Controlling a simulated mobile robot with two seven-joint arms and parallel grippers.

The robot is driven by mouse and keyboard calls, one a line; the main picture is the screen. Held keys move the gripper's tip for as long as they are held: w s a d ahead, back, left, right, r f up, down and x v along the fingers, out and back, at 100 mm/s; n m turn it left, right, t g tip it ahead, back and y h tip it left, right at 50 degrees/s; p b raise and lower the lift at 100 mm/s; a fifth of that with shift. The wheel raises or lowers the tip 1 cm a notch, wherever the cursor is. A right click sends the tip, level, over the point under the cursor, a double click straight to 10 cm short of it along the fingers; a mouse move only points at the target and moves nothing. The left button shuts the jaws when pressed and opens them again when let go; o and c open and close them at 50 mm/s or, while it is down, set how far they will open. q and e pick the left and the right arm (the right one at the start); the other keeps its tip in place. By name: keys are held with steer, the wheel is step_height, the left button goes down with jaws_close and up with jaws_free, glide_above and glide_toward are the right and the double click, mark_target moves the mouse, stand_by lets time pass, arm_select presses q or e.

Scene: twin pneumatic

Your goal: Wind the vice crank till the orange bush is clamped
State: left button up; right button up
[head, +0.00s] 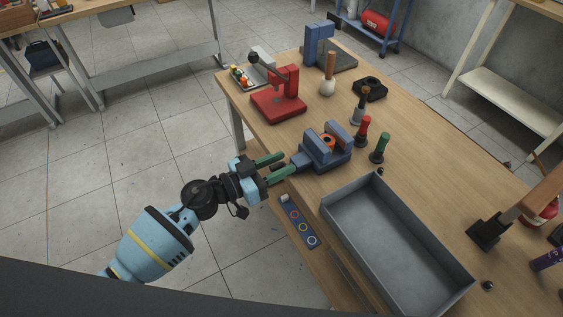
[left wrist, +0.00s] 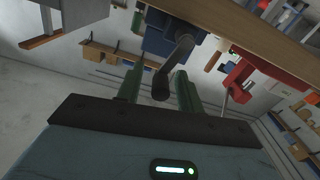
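The blue vice (head: 322,160) stands at the near left edge of the wooden table. The orange bush (head: 327,140) sits between its two jaws; I cannot tell whether both jaws touch it. My left gripper (head: 288,162) is at the vice's left side, its green fingers pointing toward it. In the left wrist view the dark crank (left wrist: 178,57) hangs from the vice, and its knob end lies between the two spread fingers (left wrist: 159,88), with a gap on each side. In the head view the crank is mostly hidden by the fingers. My right gripper is not in view.
A grey tray (head: 345,204) lies right of the vice. A red press (head: 278,104) stands behind it. Red (head: 363,130) and green (head: 380,147) handled tools stand close to its right. A blue strip with rings (head: 298,222) is below the table edge.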

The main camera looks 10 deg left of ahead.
arm_select(q)
steer(key=shift+w+d, duration=0.3)
steer(key=shift+d, duration=0.05)
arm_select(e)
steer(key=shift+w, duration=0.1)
arm_select(q)
steer(key=c, duration=0.8)
jaws_close()
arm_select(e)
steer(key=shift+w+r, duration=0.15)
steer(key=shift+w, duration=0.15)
arm_select(q)
steer(key=shift+s, duration=0.1)
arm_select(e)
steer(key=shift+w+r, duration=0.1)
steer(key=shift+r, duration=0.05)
